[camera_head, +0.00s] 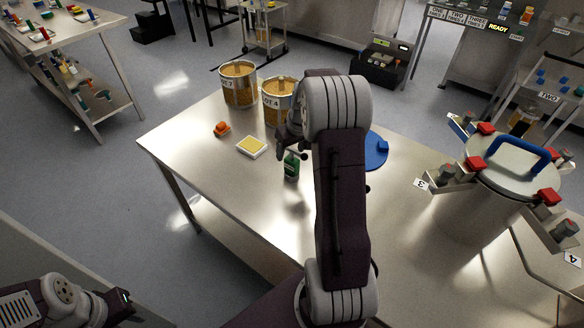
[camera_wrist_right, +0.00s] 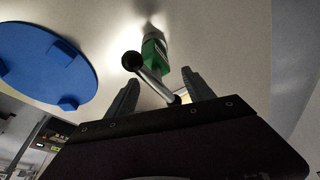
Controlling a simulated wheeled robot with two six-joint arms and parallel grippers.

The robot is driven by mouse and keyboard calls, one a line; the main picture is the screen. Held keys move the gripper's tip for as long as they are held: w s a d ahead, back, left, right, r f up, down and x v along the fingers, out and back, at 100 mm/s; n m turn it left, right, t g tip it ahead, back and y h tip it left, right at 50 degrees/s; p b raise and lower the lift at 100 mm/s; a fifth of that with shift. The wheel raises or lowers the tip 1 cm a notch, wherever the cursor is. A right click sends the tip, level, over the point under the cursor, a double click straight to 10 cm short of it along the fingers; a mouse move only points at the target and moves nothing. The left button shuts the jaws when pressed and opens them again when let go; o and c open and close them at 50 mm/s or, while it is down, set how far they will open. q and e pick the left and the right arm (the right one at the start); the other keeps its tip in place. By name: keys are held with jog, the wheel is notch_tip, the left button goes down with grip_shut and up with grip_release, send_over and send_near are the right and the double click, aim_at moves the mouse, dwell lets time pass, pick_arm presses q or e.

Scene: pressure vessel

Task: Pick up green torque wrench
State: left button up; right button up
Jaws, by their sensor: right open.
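The green torque wrench shows in the head view (camera_head: 291,166) near the middle of the steel table, beside my right forearm. In the right wrist view its green body (camera_wrist_right: 154,54) lies ahead of my right gripper (camera_wrist_right: 160,78). A metal bar with a dark ball end crosses in front of the green body. The bar reaches back between the two fingers, which are apart and not closed on it. In the head view the right gripper is mostly hidden by its own arm. Part of my left arm shows at the lower left, with its fingers out of view.
A yellow-topped block (camera_head: 252,147), an orange item (camera_head: 221,129) and two tins, one (camera_head: 239,85) farther back, stand on the table (camera_head: 190,150). A blue disc (camera_head: 376,152) lies right of the arm. A large steel vessel (camera_head: 480,205) with red clamps stands at the right.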

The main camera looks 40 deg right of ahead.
aim_at(292, 163)
jog(key=x, duration=0.4)
jog(key=shift+f, duration=0.2)
jog(key=shift+s+r, duration=0.1)
grip_shut()
dwell(1.0)
